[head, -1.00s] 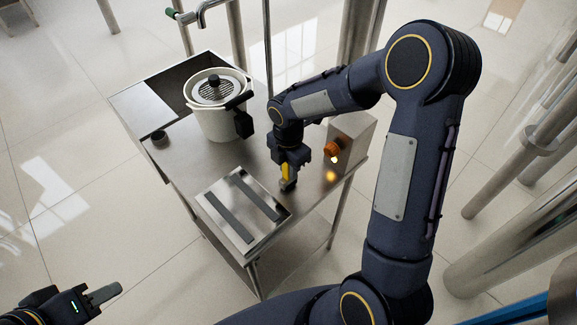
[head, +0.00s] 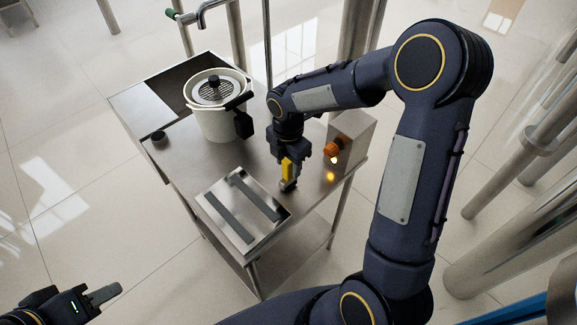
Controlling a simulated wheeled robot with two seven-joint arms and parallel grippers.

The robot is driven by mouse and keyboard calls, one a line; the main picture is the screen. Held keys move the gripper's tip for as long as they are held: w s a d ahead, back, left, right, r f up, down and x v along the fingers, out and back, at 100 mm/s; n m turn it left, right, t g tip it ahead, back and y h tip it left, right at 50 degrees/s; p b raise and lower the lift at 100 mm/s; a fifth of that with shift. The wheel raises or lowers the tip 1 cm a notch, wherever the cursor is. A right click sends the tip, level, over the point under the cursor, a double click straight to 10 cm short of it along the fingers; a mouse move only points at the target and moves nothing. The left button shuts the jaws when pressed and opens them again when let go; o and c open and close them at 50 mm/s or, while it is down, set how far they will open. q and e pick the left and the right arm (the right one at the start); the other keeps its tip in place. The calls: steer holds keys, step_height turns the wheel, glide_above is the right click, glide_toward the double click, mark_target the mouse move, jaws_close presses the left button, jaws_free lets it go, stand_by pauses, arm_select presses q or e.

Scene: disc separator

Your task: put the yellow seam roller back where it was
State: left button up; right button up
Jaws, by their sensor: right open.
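The yellow seam roller (head: 287,169) stands upright on the steel table (head: 190,160), right of the tray's far corner. Its dark lower end (head: 288,186) rests at the tabletop. My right gripper (head: 288,158) is over the roller's upper part, pointing down, with its jaws open around or just beside the handle. The exact gap between fingers and handle is too small to tell. My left gripper (head: 103,294) is at the lower left, away from the table; only part of it shows and its jaw gap is unclear.
A shallow metal tray with two dark strips (head: 228,232) lies at the table's front. A white pot with a grated lid (head: 215,120) stands behind. A grey box with an orange knob (head: 350,138) is to the right. A small dark cup (head: 159,138) is at the left, near the sink basin.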

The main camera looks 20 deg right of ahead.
step_height(320, 180, up, 9)
steer(key=shift+r, duration=0.2)
steer(key=shift+s+r, duration=0.15)
steer(key=shift+r, duration=0.15)
steer(key=s+r+m+t+y, duration=0.1)
steer(key=s+m+t+y, duration=0.1)
steer(key=s+m, duration=0.8)
steer(key=s+a+r+m+t+y, duration=0.1)
steer(key=s+r+m+t, duration=0.1)
steer(key=s+m, duration=0.9)
steer(key=shift+s+r+m+t+y, duration=0.2)
steer(key=shift+m+t+y, duration=0.2)
steer(key=shift+m+t, duration=0.65)
steer(key=shift+a+m+g, duration=0.1)
steer(key=shift+m+g, duration=0.15)
